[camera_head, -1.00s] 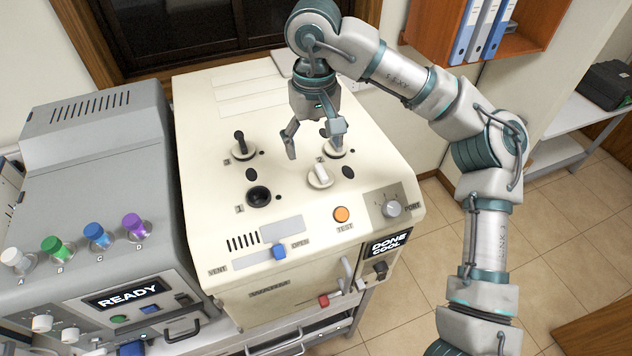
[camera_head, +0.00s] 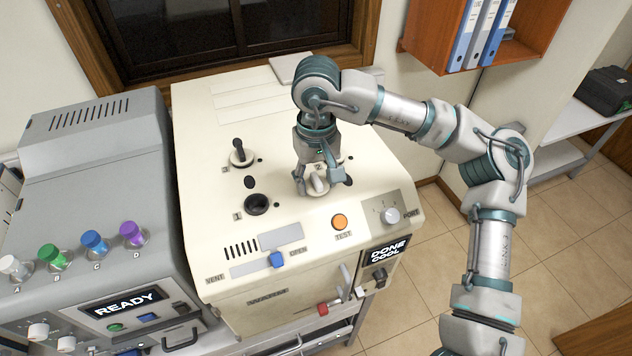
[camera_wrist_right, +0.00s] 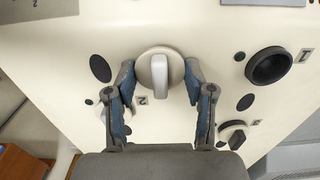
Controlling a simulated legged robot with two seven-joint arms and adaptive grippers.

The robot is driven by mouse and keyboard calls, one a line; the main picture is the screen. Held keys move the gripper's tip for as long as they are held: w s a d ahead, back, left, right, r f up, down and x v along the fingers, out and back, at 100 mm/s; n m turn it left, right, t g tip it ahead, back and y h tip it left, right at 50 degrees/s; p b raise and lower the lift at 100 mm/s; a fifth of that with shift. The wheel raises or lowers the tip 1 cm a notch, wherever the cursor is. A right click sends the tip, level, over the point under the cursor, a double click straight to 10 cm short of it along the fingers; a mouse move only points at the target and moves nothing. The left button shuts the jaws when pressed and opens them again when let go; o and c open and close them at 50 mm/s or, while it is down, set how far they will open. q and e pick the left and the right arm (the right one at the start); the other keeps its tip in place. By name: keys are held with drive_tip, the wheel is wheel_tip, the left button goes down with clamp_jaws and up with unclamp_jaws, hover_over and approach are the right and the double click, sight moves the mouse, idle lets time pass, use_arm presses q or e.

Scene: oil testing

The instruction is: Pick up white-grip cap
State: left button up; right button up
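The white-grip cap (camera_head: 318,184) is a round pale disc with an upright white handle on top of the cream machine, by the label 2. In the right wrist view the cap (camera_wrist_right: 160,72) is between my right gripper's fingertips. My right gripper (camera_head: 317,179) is open and low over the cap, one finger on each side of it. In the right wrist view my right gripper (camera_wrist_right: 159,80) shows gaps between its fingers and the handle. The gripper partly hides the cap in the head view. My left gripper is not in view.
A black-handled cap (camera_head: 241,155) and an open dark port (camera_head: 257,203) labelled 1 lie left of the gripper. An orange button (camera_head: 340,222) and a knob (camera_head: 390,215) are in front. A grey machine (camera_head: 90,180) with coloured-top vials stands at left.

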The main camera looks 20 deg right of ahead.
drive_tip(key=shift+c, duration=0.5)
drive_tip(key=shift+d, duration=0.45)
